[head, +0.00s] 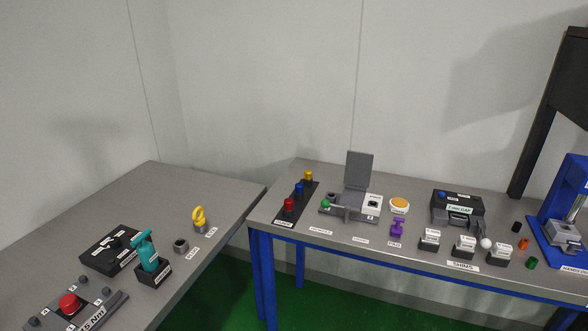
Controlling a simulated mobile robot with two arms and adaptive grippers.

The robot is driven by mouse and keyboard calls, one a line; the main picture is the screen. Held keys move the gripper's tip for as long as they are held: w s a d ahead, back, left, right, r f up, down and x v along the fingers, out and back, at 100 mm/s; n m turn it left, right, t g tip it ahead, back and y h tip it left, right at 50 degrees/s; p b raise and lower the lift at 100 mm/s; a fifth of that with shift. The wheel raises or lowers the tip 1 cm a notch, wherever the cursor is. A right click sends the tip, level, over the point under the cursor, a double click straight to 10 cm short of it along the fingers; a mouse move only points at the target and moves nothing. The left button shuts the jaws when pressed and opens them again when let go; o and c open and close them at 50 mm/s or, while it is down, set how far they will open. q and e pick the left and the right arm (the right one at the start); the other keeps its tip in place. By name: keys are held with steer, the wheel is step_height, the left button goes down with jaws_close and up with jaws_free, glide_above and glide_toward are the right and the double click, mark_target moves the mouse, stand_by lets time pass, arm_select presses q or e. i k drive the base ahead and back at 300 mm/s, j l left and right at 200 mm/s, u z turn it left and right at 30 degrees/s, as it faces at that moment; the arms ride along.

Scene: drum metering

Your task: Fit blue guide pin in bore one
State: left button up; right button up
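The blue guide pin (299,188) stands in a dark rack (284,213) on the far table, between a red pin (289,204) and a yellow pin (308,176). Just right of the rack is a grey fixture (352,212) with an upright grey plate (358,170) and a green knob (325,203). It has dark openings, but I cannot tell which one is bore one. Neither of my grippers is in view.
The far table (415,242) also holds an orange-topped disc (399,204), a purple piece (397,228), a black gauge unit (458,203), several white-topped blocks and a blue press (560,238). A floor gap separates the tables.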

mark_target(299, 186)
steer(key=i+j, duration=0.15)
steer(key=i, duration=1)
steer(key=j+u, duration=0.05)
